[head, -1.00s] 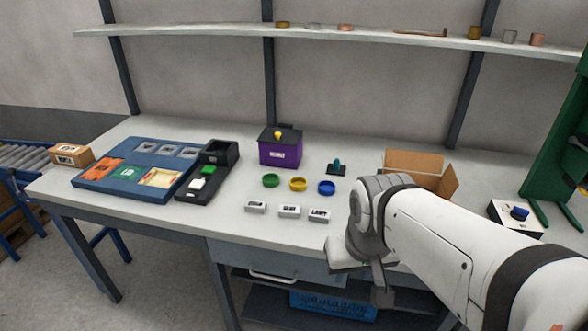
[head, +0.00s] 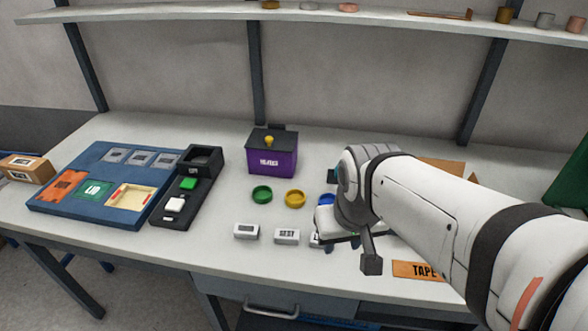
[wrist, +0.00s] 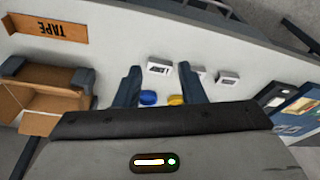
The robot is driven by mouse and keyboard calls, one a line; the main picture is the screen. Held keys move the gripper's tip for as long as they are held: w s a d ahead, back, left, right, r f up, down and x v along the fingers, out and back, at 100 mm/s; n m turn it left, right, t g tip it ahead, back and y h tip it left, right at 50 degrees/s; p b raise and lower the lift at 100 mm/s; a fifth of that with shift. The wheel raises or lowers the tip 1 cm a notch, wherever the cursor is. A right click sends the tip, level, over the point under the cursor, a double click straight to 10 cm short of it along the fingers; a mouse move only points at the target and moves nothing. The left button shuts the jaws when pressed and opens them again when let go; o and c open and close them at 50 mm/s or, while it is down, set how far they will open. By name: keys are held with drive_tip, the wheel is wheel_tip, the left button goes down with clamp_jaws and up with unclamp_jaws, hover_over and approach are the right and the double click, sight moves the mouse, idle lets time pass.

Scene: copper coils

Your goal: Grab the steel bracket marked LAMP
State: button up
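Three pale grey label-bearing blocks, likely the brackets, stand in a row near the bench's front: the left one (head: 246,231), the middle one (head: 287,236) and the right one (head: 315,240), partly hidden by my gripper. The middle label looks like "BEST"; I cannot read LAMP for certain on any. In the wrist view the head view's right block (wrist: 159,68) shows between my fingers, farther off, with the others (wrist: 198,71) (wrist: 229,77) to its right. My gripper (wrist: 158,78) is open and empty, above the bench.
A purple box (head: 272,160) stands farther back. A blue board (head: 50,207) and black tray (head: 197,210) are left. An open carton (wrist: 45,85) and TAPE label (wrist: 45,28) are nearby.

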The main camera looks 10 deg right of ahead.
drive_tip(key=shift+d, duration=0.15)
drive_tip(key=shift+o, duration=0.3)
drive_tip(key=shift+o, duration=0.7)
drive_tip(key=shift+w, duration=0.15)
drive_tip(key=o, duration=0.6)
drive_tip(key=w+f+m+g, duration=0.1)
drive_tip(key=w+f+m, duration=0.1)
drive_tip(key=w, duration=0.5)
drive_tip(key=shift+d+f, duration=0.4)
drive_tip(key=shift+f, duration=0.1)
drive_tip(key=shift+o, duration=1.2)
drive_tip(key=w+f+m, duration=0.1)
drive_tip(key=w+f, duration=0.2)
drive_tip(key=w+f+m+g, duration=0.1)
drive_tip(key=w+f, duration=0.1)
drive_tip(key=w, duration=0.1)
drive_tip(key=shift+w+f+g, duration=0.3)
drive_tip(key=shift+w+f, duration=0.2)
drive_tip(key=shift+f, duration=3.9)
